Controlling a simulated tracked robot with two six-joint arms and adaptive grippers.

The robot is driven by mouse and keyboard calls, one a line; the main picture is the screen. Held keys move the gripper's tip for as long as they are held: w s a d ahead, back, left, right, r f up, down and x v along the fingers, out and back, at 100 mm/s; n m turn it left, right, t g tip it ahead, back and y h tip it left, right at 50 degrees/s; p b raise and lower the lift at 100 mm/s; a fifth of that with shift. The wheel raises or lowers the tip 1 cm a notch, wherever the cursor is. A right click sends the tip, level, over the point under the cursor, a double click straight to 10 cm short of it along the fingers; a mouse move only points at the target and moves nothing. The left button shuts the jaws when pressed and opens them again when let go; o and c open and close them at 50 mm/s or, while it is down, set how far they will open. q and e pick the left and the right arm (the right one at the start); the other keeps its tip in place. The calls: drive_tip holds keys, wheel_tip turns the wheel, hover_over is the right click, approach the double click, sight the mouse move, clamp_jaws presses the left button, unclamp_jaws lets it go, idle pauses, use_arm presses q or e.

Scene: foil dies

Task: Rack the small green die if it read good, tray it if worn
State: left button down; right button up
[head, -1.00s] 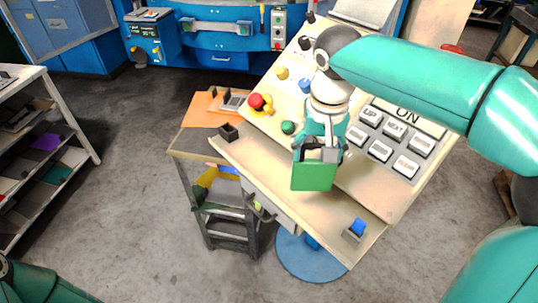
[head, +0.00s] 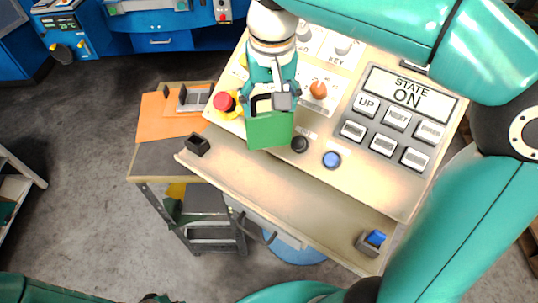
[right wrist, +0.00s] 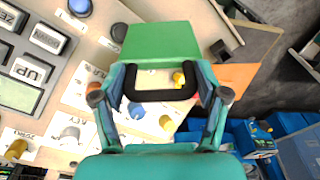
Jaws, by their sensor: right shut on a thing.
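The small green die (head: 270,129) is a flat green plate with a black loop handle (right wrist: 155,95). My right gripper (head: 271,97) is shut on the handle and holds the die over the console's sloping panel, left of the black and blue buttons. In the right wrist view the green plate (right wrist: 160,42) points away from the fingers, one on each side of the handle. The panel display (head: 410,93) reads "STATE ON". A grey slotted holder (head: 194,97) stands on an orange surface at the left; I cannot tell whether it is the rack. My left gripper is out of view.
The console ledge (head: 290,195) carries a small black open box (head: 197,144) at its left and a grey block with a blue top (head: 371,242) at its right. A red button (head: 223,102) is close left of the die. Grey floor lies beyond the cart.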

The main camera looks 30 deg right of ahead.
sight(270, 147)
wheel_tip(270, 147, down, 15)
drive_tip(key=shift+r, duration=0.15)
idle(0.4)
drive_tip(key=o, duration=1.8)
